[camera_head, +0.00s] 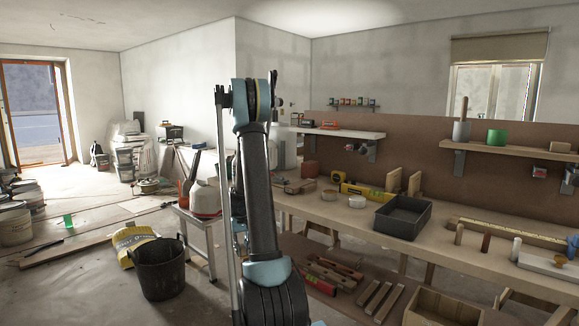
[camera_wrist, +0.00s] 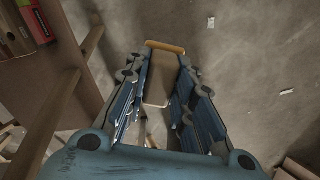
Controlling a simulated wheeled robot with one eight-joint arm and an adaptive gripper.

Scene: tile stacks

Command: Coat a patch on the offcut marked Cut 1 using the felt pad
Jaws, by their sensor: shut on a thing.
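In the wrist view my gripper (camera_wrist: 163,62) is shut on a tan block with a wider orange-brown strip at its far end, which looks like the felt pad (camera_wrist: 160,82). The pad lies between the blue-and-grey fingers and is held over bare floor. In the head view my raised arm stands in the middle, and I cannot make out the gripper or pad there. No label reading Cut 1 is legible in either view, so I cannot tell which wood piece is that offcut.
The long workbench (camera_head: 345,215) at right carries a dark open tray (camera_head: 402,216), two round tins and a yellow level. Wood pieces lie on the lower shelf. A black bucket (camera_head: 160,270) stands on the floor at left. In the wrist view, wooden bench legs (camera_wrist: 55,115) are close at left.

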